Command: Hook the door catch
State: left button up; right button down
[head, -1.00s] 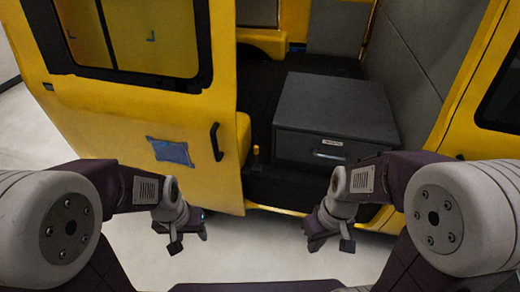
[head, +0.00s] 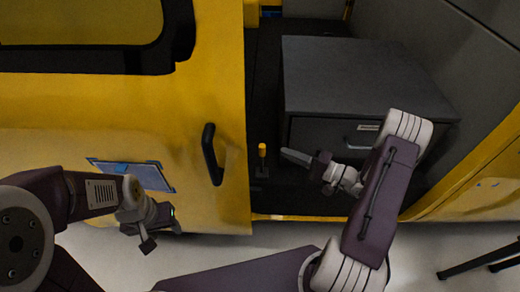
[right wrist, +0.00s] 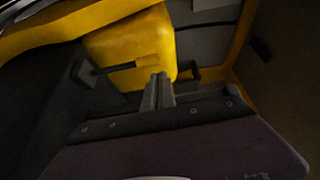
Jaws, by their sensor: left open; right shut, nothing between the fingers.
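The door catch (head: 262,152) is a small upright lever with a yellow tip, at the sill beside the edge of the yellow door (head: 228,120). In the right wrist view, its yellow tip (right wrist: 148,62) on a dark rod shows just beyond my fingertips. My right gripper (head: 284,153) is shut and empty, pointing left at the catch from just to its right; whether it touches the catch I cannot tell. Its closed fingers stand upright in the right wrist view (right wrist: 159,88). My left gripper (head: 160,228) is open and empty, low in front of the door.
The door carries a black handle (head: 211,154) and a blue panel (head: 136,175). A grey drawer box (head: 360,80) with a handle stands inside the van, just behind my right gripper. The pale floor (head: 270,240) in front is clear; dark legs (head: 480,260) stand at lower right.

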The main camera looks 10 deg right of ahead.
aim_at(262, 159)
pick_arm(q)
jog(key=shift+s+d+f+b, duration=0.1)
jog(key=shift+s+f+b, duration=0.1)
jog(key=shift+f+b, duration=0.25)
jog(key=shift+s+f+b, duration=0.2)
jog(key=shift+f+b, duration=0.05)
jog(key=shift+f, duration=0.35)
pick_arm(e)
jog(key=w+a+f+m+t+h, duration=0.1)
jog(key=w+a+f, duration=0.1)
jog(key=w+a, duration=0.2)
jog(key=shift+w+a, duration=0.35)
jog(key=shift+w, duration=0.6)
pick_arm(q)
jog(key=shift+f, duration=0.1)
